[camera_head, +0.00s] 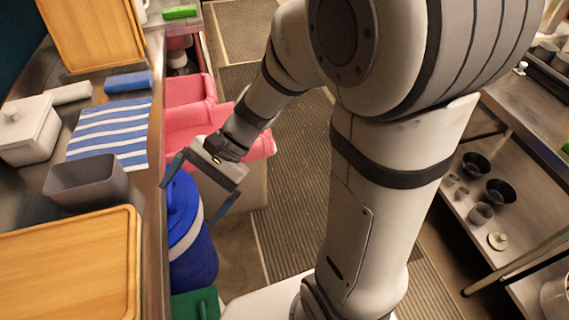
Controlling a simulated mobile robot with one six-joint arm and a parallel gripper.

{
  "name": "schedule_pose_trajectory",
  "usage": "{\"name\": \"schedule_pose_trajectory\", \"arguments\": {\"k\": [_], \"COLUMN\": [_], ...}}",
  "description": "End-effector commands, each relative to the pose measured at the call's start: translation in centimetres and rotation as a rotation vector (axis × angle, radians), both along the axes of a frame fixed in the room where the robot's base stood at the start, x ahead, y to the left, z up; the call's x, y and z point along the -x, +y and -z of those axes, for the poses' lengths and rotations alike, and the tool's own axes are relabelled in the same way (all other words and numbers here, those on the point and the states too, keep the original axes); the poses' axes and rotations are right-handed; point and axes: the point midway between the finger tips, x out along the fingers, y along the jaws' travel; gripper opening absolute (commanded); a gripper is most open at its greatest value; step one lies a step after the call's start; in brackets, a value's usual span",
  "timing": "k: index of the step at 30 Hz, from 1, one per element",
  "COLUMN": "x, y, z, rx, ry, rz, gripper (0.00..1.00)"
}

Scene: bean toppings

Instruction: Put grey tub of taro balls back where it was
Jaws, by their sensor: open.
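A grey tub (86,182) stands upright on the left counter, between the striped cloth and the near wooden board. Its inside is mostly in shadow, and I cannot make out taro balls in it. My gripper (191,193) is open and empty, its two fingers spread wide. It hangs to the right of the tub, by the counter's edge and above the blue bin in this view, apart from the tub.
A blue-and-white striped cloth (110,131), a white lidded container (28,130) and a wooden board (75,265) crowd around the tub. A blue bin (190,240) and pink containers (188,105) stand beside the counter. A steel shelf (470,215) is at right.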

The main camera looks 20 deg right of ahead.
Motion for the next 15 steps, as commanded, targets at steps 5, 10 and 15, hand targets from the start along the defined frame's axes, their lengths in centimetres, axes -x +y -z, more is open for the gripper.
{"name": "schedule_pose_trajectory", "arguments": {"k": [5, 10, 15], "x": [2.2, 2.3, 2.1], "y": [-7.4, -13.6, -17.0], "z": [-0.1, -1.3, -2.7], "rx": [0.330, 0.607, 0.764], "ry": [-0.359, -0.620, -0.747], "rz": [-0.247, -0.440, -0.548], "gripper": [0.98, 0.98, 0.98]}}
